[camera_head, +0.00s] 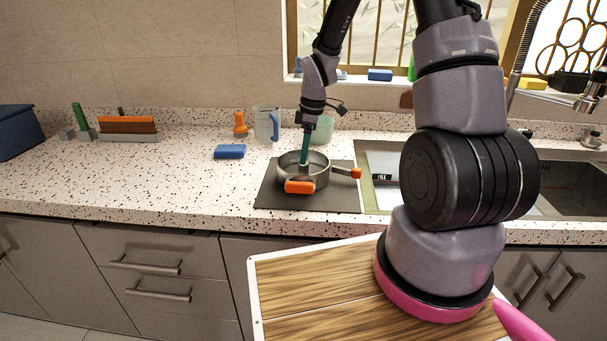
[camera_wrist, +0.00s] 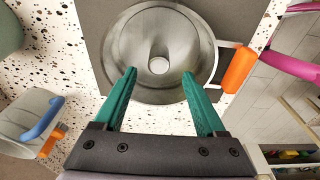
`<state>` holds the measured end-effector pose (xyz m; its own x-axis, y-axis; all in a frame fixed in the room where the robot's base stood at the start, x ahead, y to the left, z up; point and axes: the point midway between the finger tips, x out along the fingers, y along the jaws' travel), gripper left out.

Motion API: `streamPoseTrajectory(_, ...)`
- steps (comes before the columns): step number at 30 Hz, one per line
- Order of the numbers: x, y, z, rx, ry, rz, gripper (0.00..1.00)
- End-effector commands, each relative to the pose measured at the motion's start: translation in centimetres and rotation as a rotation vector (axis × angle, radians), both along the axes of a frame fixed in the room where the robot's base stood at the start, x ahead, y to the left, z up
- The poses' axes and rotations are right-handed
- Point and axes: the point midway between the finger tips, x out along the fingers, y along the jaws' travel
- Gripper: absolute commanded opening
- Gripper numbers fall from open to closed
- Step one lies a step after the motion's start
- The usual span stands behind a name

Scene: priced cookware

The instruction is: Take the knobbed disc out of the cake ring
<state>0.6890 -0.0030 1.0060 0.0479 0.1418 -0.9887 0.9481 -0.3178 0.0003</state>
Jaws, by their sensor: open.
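The cake ring (camera_head: 321,176) is a round grey metal ring with orange-ended handles on a dark mat (camera_head: 265,196). It also shows in the wrist view (camera_wrist: 122,22). Inside it lies the knobbed disc (camera_wrist: 158,65), grey metal with a pale round knob at its centre. My gripper (camera_wrist: 159,75) is open and empty, its green fingers pointing down at the disc with the knob between and just beyond their tips. In the head view my gripper (camera_head: 305,162) reaches down into the ring. Whether a finger touches the knob cannot be told.
A clear jug with a blue handle (camera_head: 267,124) and an orange-topped item (camera_head: 240,125) stand behind the ring. A blue sponge (camera_head: 230,152) lies left of the mat. The sink (camera_head: 380,165) opens to the right. The counter at left front is clear.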

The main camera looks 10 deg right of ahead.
Motion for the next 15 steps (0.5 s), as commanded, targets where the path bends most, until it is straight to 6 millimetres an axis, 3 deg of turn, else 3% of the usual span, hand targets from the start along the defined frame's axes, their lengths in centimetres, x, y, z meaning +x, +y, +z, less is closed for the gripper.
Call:
streamPoseTrajectory(9,0.3,0.2,-4.3,0.0,0.003,-0.001,0.73)
streamPoseTrajectory(15,0.4,0.3,-5.2,0.0,0.0,-0.002,0.73)
